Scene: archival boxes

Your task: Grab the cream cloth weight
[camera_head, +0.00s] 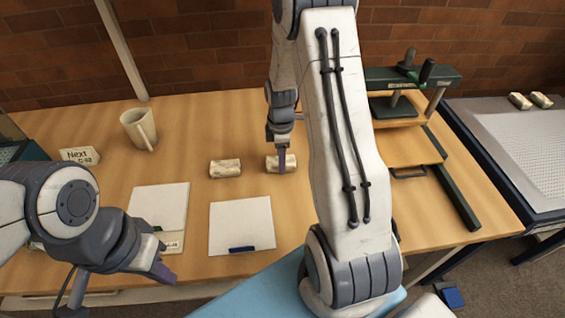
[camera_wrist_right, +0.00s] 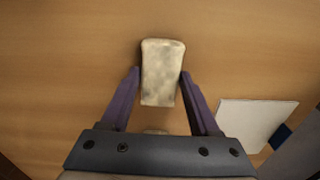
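Two cream cloth weights lie on the wooden table. The nearer-to-centre one (camera_head: 225,168) lies alone to the left. The other (camera_head: 272,165) is under my right gripper (camera_head: 282,168), which hides part of it. In the right wrist view this weight (camera_wrist_right: 162,70) lies between the two purple fingers of my right gripper (camera_wrist_right: 161,71). The fingers are apart, with a tip close beside each long edge; firm contact cannot be made out. My left gripper (camera_head: 160,272) hangs empty near the front edge at left; its finger gap is not clear.
A beige mug (camera_head: 139,128), a sign card (camera_head: 79,155) and two white sheets (camera_head: 160,208) (camera_head: 240,225) are on the table. A green press (camera_head: 410,78) stands at right. Two more cream weights (camera_head: 530,100) rest on the grey side table (camera_head: 505,150).

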